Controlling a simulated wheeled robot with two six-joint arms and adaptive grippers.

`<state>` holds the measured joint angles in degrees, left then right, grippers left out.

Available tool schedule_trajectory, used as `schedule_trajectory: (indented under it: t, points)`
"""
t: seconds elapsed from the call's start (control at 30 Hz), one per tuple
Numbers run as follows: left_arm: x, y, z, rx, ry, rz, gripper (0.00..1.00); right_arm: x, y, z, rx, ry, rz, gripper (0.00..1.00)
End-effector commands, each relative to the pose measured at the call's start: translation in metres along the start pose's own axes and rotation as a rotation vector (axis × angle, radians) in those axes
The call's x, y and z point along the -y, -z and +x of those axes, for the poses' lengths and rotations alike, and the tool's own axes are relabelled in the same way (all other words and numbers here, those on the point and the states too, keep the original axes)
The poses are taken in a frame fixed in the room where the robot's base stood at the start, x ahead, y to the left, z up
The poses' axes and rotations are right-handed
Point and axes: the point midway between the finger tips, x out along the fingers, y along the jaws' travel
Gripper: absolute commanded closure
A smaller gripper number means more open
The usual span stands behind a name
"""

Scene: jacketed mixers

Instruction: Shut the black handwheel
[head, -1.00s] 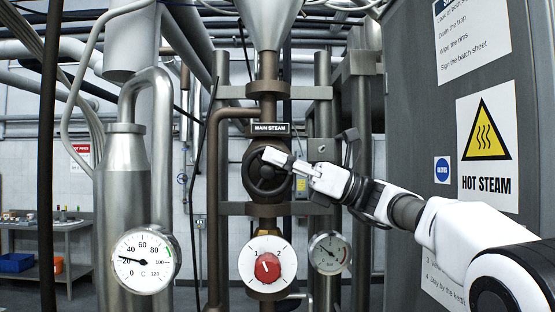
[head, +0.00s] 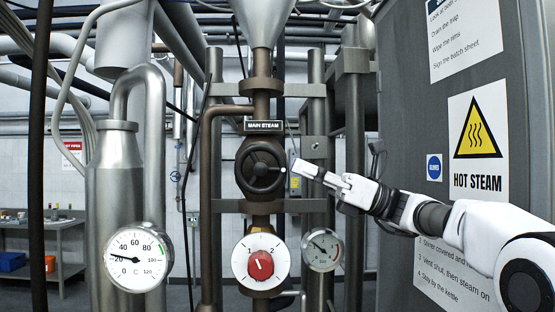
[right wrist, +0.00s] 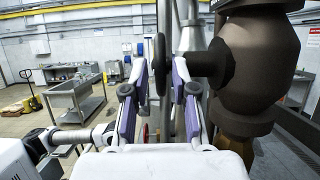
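The black handwheel (head: 260,168) is on the dark pipe under the "MAIN STEAM" plate (head: 263,126), facing the head camera. My right gripper (head: 293,168) is at the right side of its rim in the head view. In the right wrist view the wheel (right wrist: 161,66) shows edge-on, in the gap between the fingers of my right gripper (right wrist: 160,75). The fingers are apart, with space on both sides of the rim, and I see no grip on it. The brown valve body (right wrist: 255,70) is to the right there. My left gripper is out of view.
A red knob on a white dial (head: 259,265) is below the wheel. A temperature gauge (head: 138,257) and a smaller gauge (head: 322,250) flank it. A grey cabinet with a hot steam sign (head: 478,147) stands close on the right, beside my arm.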

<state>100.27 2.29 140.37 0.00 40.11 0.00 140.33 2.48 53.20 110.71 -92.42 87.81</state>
Motion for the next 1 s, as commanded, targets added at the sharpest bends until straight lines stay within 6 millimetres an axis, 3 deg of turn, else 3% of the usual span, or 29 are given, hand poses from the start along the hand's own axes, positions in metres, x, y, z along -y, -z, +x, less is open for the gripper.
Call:
schedule_trajectory:
  t: [0.1,0.2,0.57,0.67,0.77,0.87,0.9,0.97,1.0]
  points:
    - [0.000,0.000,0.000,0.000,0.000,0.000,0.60,0.001,-0.001,-0.029,0.003,0.002,0.001,0.73]
    - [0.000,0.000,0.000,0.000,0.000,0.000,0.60,0.001,0.000,-0.044,0.001,0.002,0.001,0.73]
    - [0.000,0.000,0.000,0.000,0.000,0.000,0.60,0.001,0.001,-0.052,-0.001,0.001,0.001,0.73]
    - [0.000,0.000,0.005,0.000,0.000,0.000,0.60,0.010,0.024,-0.058,-0.017,0.023,0.034,0.73]
    - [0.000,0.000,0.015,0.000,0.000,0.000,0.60,0.034,0.097,-0.079,-0.074,0.091,0.138,0.73]
    - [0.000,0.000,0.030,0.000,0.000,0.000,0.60,0.057,0.215,-0.114,-0.188,0.193,0.299,0.73]
    - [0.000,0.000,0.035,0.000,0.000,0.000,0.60,0.060,0.268,-0.131,-0.253,0.236,0.367,0.73]
    - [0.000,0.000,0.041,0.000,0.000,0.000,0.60,0.059,0.345,-0.158,-0.373,0.301,0.456,0.73]
    - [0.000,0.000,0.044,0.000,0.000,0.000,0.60,0.055,0.394,-0.179,-0.479,0.346,0.499,0.73]
